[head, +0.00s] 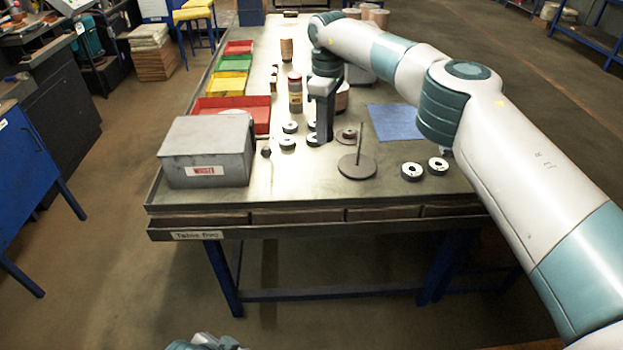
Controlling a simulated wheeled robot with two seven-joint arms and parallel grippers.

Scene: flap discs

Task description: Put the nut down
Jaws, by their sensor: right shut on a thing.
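My right gripper (321,138) reaches in from the right and points down over the middle of the bench. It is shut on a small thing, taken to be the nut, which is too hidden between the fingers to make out. The gripper is left of a round grey base with an upright spindle (357,167), apart from it in the picture. Several flap discs lie near the gripper, such as one to its left (287,143) and one to its right (346,135). My left gripper is not in view.
A grey metal box (206,152) stands at the front left of the bench (300,190). Red, yellow and green trays (229,86) line the left side. A bottle (295,93) stands behind the discs. A blue mat (396,121) and two discs (411,171) lie right. The front strip is clear.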

